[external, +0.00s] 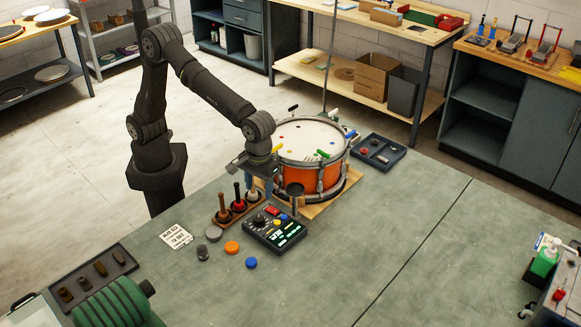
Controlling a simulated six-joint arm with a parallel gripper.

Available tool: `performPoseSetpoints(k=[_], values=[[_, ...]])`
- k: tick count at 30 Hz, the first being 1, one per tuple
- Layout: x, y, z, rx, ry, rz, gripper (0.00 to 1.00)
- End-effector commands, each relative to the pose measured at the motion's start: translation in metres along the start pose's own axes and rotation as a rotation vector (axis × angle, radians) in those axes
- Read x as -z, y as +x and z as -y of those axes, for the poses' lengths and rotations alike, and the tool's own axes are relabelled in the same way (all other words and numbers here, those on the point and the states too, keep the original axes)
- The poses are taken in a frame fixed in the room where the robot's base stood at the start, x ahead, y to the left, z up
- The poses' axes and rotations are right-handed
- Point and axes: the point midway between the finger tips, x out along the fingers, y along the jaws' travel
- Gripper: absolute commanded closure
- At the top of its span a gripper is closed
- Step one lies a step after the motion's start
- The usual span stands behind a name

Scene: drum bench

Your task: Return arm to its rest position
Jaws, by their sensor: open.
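My dark arm reaches from its base at the left toward the drum. My gripper (262,185) points down just left of the drum, above the area of a wooden stand with several upright handled tools (238,203). The gripper is small in this view, and the tools behind and below it partly blend with it. I cannot tell whether it touches any of them. The orange drum (297,174) with a white head sits on a wooden board (325,205) on the bench. Coloured pieces lie on or at its head and rim.
A black control box (275,229) with coloured buttons stands in front of the drum. Orange (232,248) and blue (251,263) discs lie nearby. A dark tray (378,153) is behind right. A green roll (112,304) is front left. The bench's right half (430,240) is largely clear.

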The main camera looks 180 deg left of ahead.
Motion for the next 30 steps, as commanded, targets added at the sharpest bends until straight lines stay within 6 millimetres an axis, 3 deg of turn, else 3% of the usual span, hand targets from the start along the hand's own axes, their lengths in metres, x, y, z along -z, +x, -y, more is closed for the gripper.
performPoseSetpoints(k=[18, 30], values=[[0.0, 0.127, 0.001, 0.005, 0.001, 0.0, 0.47], [-0.001, 0.124, 0.0, 0.001, 0.336, -0.018, 0.47]])
